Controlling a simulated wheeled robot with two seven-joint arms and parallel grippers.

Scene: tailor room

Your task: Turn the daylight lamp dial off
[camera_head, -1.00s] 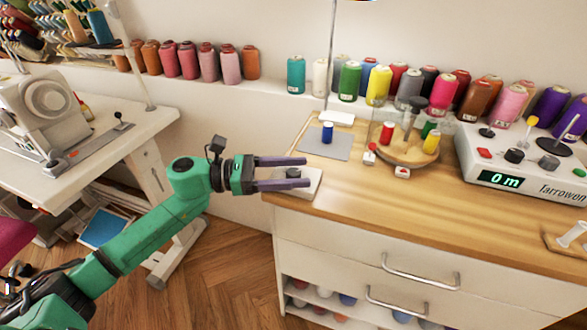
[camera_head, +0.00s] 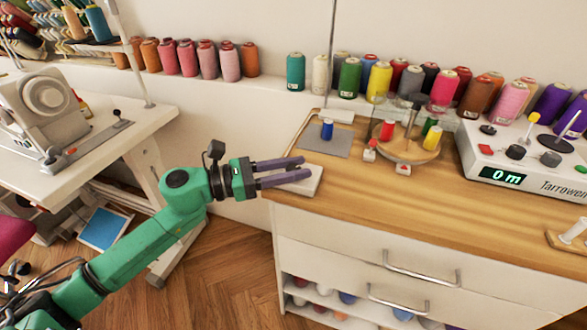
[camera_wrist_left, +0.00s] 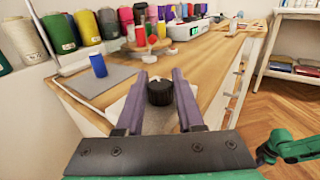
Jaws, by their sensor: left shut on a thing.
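The black ribbed dial (camera_wrist_left: 160,92) stands on a white control box (camera_wrist_left: 150,120) and sits between my left gripper's two purple fingers in the left wrist view. In the head view my left gripper (camera_head: 301,168) reaches in from the left over the same white box (camera_head: 308,186) at the counter's left front corner. Its fingers are shut on the dial, which they hide in the head view. A thin lamp pole (camera_head: 331,55) rises behind, at the back of the counter. My right gripper is not in view.
A blue spool (camera_head: 327,129) stands on a grey mat (camera_head: 322,143) just behind. A round wooden stand (camera_head: 408,152) with spools and a white counter device (camera_head: 510,172) are further right. Thread cones line the wall ledge. The front counter strip is clear.

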